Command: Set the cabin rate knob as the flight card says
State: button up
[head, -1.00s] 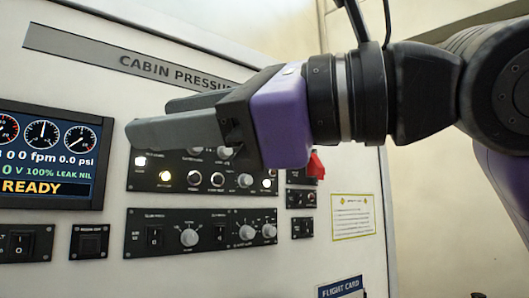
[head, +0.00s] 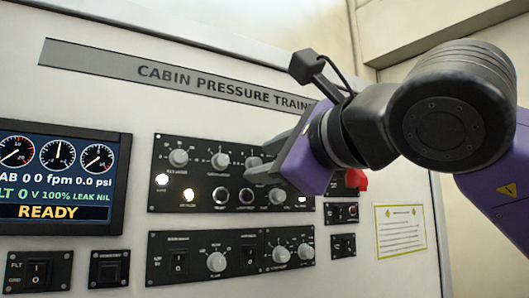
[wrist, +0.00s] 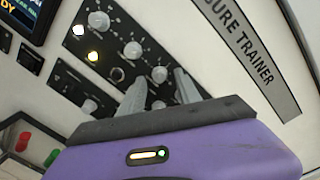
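The upper black control panel (head: 232,208) carries a row of grey knobs, with a left knob (head: 179,157), a middle knob (head: 220,160) and a right knob (head: 253,163). Its small labels are too blurred to read, so I cannot tell which is the cabin rate knob. My gripper (head: 270,160) reaches in from the right, its grey fingers close to the right knob. In the wrist view my gripper (wrist: 160,80) has its fingers apart, with the right knob (wrist: 160,74) showing between the tips. I cannot tell whether they touch it. The flight card is out of view.
A lower panel (head: 200,268) holds more knobs and switches. The display (head: 60,185) at left reads READY. A red guarded switch (head: 356,179) and a yellow-bordered notice (head: 400,230) are to the right.

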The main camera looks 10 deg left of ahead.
jog(key=shift+w+a, duration=0.3)
jog(key=shift+w, duration=0.1)
jog(key=shift+c, duration=0.2)
grip_shut()
jog(key=shift+f+b, duration=0.15)
jog(key=shift+b, duration=0.25)
